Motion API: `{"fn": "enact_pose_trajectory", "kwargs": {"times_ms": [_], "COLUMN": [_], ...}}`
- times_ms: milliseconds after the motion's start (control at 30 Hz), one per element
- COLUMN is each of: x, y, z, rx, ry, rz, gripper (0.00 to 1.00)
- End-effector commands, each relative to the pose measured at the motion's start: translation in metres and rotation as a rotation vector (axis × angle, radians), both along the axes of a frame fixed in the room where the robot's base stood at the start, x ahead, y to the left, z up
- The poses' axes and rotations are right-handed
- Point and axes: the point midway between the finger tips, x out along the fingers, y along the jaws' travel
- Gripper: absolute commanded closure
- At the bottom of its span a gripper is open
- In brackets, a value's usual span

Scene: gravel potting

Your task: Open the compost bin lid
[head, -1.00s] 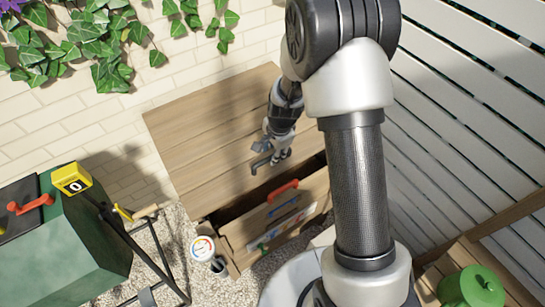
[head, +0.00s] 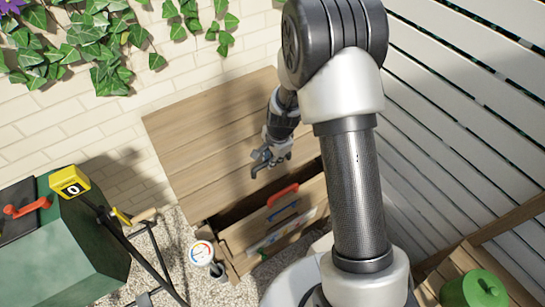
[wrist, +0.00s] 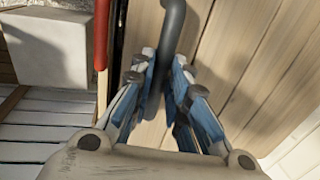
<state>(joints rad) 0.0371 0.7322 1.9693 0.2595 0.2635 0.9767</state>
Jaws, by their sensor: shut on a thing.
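A wooden slatted lid (head: 195,135) covers a wooden bin in the middle of the head view, against the brick wall. Its dark grey bent handle (wrist: 172,22) runs between my fingers in the wrist view. My gripper (head: 263,165) is shut on this handle, near the lid's front edge; it also shows in the wrist view (wrist: 158,82). The bin's front panel (head: 245,232) has a red handle (head: 283,195). A dark gap shows between lid and front panel. My fingers hide part of the grey handle.
A green drum (head: 70,245) with a red-handled black hatch stands at left. A round gauge (head: 201,253) stands close to the bin's front left corner. A white slatted fence (head: 470,130) is at right, with a green lidded pot (head: 475,290) at lower right.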

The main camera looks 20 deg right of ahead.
Motion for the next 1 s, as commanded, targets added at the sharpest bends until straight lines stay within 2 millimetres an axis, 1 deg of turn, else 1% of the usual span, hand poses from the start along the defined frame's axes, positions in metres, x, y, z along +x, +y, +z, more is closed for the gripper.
{"fn": "enact_pose_trajectory", "kwargs": {"times_ms": [33, 100, 667, 867, 1000], "x": [0.000, 0.000, 0.000, 0.003, 0.007], "y": [0.000, 0.000, 0.000, 0.001, 0.003], "z": [0.000, 0.000, 0.002, 0.014, 0.028], "rx": [0.000, 0.000, -0.001, -0.011, -0.024], "ry": [0.000, 0.000, 0.004, 0.032, 0.073], "rz": [0.000, 0.000, 0.001, 0.002, 0.003], "gripper": [0.96, 1.00, 1.00, 1.00, 1.00]}}
